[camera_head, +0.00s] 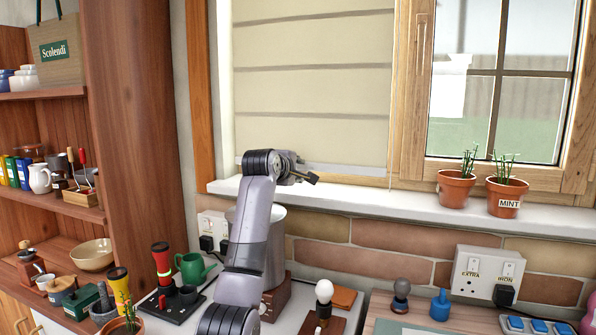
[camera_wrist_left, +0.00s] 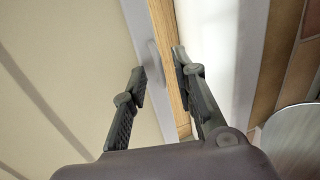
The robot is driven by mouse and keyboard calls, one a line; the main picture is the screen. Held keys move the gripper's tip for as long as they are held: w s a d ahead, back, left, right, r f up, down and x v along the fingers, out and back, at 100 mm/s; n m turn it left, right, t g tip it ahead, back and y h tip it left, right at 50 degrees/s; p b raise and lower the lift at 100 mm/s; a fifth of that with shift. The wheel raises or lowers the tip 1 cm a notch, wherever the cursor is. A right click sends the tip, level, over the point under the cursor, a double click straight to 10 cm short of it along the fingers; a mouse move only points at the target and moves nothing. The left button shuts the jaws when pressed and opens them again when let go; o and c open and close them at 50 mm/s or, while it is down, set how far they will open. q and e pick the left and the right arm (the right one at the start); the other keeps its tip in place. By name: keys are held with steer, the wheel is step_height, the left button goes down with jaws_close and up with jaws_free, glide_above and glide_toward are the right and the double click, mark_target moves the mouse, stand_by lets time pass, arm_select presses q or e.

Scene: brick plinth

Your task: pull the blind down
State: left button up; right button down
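The beige blind (camera_head: 315,85) with horizontal folds hangs over the left part of the window. Its pale bottom rail (camera_head: 345,171) is just above the white sill. My left gripper (camera_head: 306,178) is in front of the blind's lower edge. In the left wrist view, the gripper (camera_wrist_left: 158,66) has its fingers apart, one over the blind's cloth (camera_wrist_left: 70,70) and one by the wooden strip. A small pale grey tab (camera_wrist_left: 155,62) on the rail shows between the fingertips. I cannot tell whether either finger touches it. My right gripper is not in view.
Two potted plants (camera_head: 455,188) stand on the right of the white sill (camera_head: 370,200). A large grey pot (camera_head: 277,240) stands behind my arm. Wooden shelves (camera_head: 50,215) are at left.

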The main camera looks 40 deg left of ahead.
arm_select(q)
steer(key=v, duration=1.2)
stand_by(0.4)
